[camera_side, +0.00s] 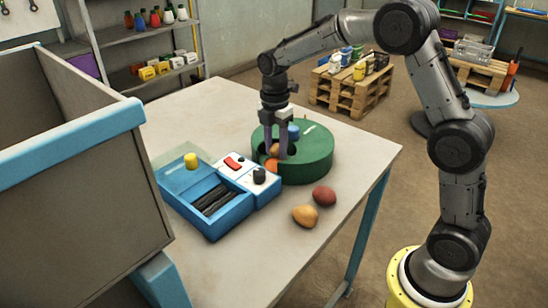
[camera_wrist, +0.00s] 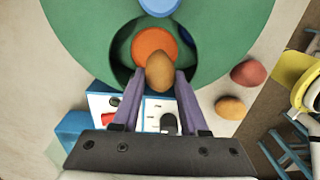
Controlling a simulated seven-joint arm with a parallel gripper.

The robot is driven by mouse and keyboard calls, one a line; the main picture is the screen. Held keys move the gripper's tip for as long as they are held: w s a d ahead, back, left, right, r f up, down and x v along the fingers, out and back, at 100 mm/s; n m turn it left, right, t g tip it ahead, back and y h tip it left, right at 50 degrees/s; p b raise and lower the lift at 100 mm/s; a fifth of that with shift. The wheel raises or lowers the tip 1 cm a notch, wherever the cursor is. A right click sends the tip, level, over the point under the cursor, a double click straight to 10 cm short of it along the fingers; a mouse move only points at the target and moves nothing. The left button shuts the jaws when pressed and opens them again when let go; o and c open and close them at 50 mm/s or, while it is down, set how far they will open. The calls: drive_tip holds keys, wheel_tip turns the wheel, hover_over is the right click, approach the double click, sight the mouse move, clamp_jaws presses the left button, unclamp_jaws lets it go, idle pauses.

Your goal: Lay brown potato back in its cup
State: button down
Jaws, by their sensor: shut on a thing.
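My gripper (camera_side: 276,150) is pointed down at the near left part of a green round block (camera_side: 318,160). It is shut on a brown potato (camera_wrist: 159,72), which sits between the two fingertips in the wrist view. Behind the potato is a dark round cup (camera_wrist: 122,70) in the block, with an orange disc (camera_wrist: 153,45) at it. The potato partly covers the disc in that view. I cannot tell whether the potato touches the block. A blue round piece (camera_side: 293,131) stands at another place on the block.
A blue box (camera_side: 212,226) with a white switch panel (camera_side: 231,167) stands left. The table's front right is clear.

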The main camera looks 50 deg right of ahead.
drive_tip(key=shift+w+f, duration=0.2)
drive_tip(key=shift+f, duration=0.8)
drive_tip(key=shift+w+f, duration=0.15)
drive_tip(key=shift+f, duration=0.8)
drive_tip(key=shift+f, duration=0.1)
